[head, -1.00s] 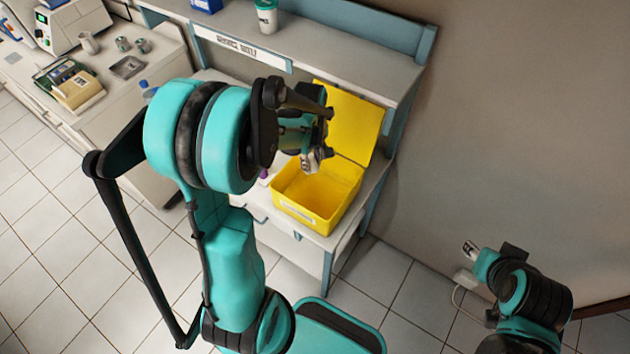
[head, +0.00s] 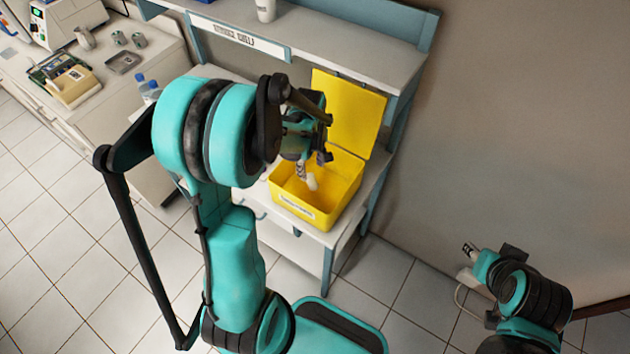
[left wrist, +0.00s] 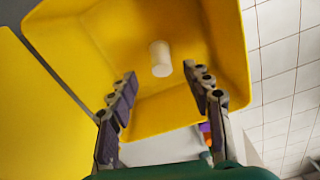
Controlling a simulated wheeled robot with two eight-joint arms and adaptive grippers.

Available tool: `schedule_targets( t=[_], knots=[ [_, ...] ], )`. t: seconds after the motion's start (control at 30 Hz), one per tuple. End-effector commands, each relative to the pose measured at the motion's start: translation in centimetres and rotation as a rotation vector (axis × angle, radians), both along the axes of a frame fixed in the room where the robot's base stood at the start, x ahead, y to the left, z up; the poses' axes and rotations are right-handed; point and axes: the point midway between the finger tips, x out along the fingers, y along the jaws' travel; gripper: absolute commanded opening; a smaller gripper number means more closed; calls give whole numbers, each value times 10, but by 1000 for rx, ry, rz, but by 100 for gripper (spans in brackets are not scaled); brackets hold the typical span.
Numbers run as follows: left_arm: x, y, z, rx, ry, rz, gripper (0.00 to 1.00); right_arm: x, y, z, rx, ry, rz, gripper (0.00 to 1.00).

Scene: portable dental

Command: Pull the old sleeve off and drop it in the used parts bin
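The old sleeve is a small white cylinder (left wrist: 161,58). In the left wrist view it is beyond my fingertips, against the yellow inside of the bin, with neither finger touching it. In the head view the sleeve (head: 312,182) shows just below the fingers, within the bin's opening. I cannot tell whether it is falling or resting. The used parts bin (head: 300,206) is a yellow box with its lid raised; its wall (left wrist: 235,60) fills much of the left wrist view. My left gripper (head: 312,163) is open above it (left wrist: 163,92). My right gripper (head: 468,250) is far off at lower right.
The bin stands on a bench below a shelf (head: 350,52) with a white sign. The bin's upright lid (head: 348,110) is close behind my left gripper. A side counter (head: 110,110) with instruments and a tray is at left. Tiled floor is open in front.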

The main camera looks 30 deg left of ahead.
Motion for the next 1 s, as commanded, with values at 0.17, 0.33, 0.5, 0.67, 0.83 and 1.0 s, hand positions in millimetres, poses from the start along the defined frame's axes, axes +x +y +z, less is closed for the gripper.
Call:
schedule_targets(
  t=[0.17,0.33,0.5,0.67,0.83,1.0],
  knots=[
    [0,0,1,0,0,0,50,0,0,0,0,0,0,40],
    [0,0,17,0,0,0,50,0,0,0,0,0,0,40],
    [-2,0,54,0,0,0,50,0,0,0,0,0,0,40],
    [-2,0,88,0,0,0,50,0,0,0,0,0,0,40],
    [-2,1,111,0,0,0,50,0,0,0,0,0,0,40],
    [-2,1,120,0,0,0,50,0,0,0,0,0,0,40]
  ],
)
